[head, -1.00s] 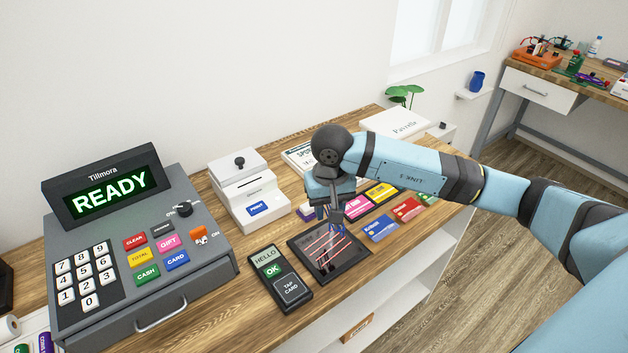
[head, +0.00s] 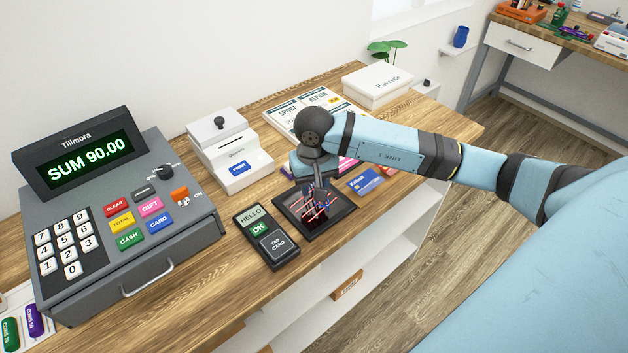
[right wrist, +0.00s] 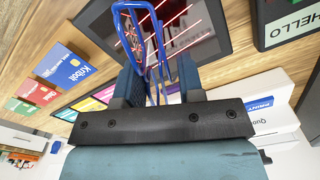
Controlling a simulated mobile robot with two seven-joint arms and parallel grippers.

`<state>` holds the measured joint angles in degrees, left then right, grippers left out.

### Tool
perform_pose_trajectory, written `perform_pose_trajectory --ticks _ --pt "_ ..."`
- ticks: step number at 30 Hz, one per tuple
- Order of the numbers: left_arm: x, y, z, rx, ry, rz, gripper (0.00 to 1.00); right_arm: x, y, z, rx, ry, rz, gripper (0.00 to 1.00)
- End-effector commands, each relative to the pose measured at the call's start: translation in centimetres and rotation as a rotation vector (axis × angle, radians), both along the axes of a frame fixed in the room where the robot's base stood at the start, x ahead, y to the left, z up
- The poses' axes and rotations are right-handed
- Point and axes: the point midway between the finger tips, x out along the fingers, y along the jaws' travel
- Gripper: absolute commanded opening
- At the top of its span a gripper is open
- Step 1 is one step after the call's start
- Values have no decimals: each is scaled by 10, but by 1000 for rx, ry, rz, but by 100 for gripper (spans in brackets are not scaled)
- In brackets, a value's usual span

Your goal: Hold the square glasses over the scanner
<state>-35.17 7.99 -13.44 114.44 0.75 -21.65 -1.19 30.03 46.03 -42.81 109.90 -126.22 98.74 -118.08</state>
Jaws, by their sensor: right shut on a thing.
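My right gripper (head: 318,188) is shut on the blue-framed square glasses (head: 322,208). It holds them over the scanner (head: 345,209), a dark flat plate with red light lines. In the right wrist view the glasses (right wrist: 161,45) stick out beyond the fingers (right wrist: 160,82), and the red-lined scanner plate (right wrist: 222,45) shows behind them. The gap between glasses and plate is hard to judge. The till's display (head: 91,158) reads "SUM 90.00". My left gripper is not in view.
A card terminal (head: 265,236) showing "HELLO" stands left of the scanner. The grey till (head: 190,225) and a white printer (head: 226,147) are further left. Cards, including a blue one (head: 364,180), lie right of the scanner. The counter's front edge is close.

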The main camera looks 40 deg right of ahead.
Motion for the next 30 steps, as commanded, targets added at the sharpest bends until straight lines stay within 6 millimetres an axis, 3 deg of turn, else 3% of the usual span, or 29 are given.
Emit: perform_pose_trajectory --ticks 10,22,30 --pt "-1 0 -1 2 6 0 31 0 0 3 0 -1 0 13" --pt "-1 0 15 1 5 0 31 0 0 46 0 -1 1 13" --pt "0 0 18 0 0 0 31 -12 7 54 0 -1 3 13"
